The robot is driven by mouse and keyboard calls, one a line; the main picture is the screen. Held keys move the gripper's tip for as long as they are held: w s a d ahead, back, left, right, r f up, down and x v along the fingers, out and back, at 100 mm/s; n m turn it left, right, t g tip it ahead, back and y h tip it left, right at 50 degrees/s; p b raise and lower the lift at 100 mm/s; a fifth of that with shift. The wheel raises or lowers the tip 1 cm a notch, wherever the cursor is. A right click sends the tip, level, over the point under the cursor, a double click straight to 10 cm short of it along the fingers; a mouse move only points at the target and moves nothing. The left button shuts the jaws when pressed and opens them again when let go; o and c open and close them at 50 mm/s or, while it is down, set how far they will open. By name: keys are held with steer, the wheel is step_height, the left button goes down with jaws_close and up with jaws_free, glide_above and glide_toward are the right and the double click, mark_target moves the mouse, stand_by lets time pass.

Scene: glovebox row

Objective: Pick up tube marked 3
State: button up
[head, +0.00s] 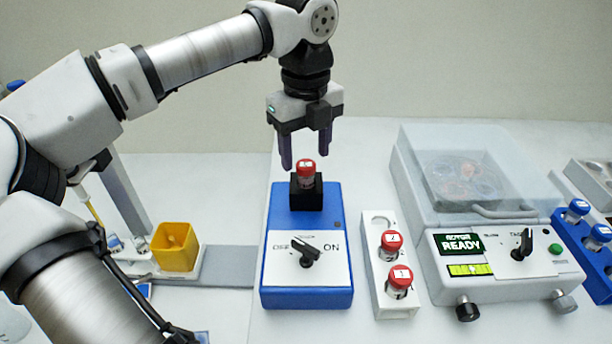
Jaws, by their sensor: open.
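Three red-capped tubes with small white labels are in view. One tube (306,171) stands upright in the black holder on top of the blue mixer (330,205); its mark is too small to read. Two more tubes, the farther (390,243) and the nearer (399,279), stand in the white rack (380,218); the farther label looks like a 2, the nearer I cannot read surely. My gripper (306,158) points down above the mixer, open, its dark fingers apart. The cap of the mixer tube shows between or just behind the fingertips; I cannot tell the depth.
The mixer has an OFF/ON knob (308,250). Right of the rack stands a centrifuge (455,250) with a clear lid, its display reading ROTOR READY. A blue rack (590,262) with blue-capped tubes is at the far right. A yellow cup (175,247) stands left.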

mark_target(306, 164)
step_height(306, 164, down, 4)
steer(key=shift+s+f+p, duration=0.1)
steer(key=shift+f+p, duration=0.05)
steer(key=shift+p, duration=0.3)
steer(key=shift+c, duration=0.5)
steer(key=c, duration=1)
steer(key=shift+c, duration=0.2)
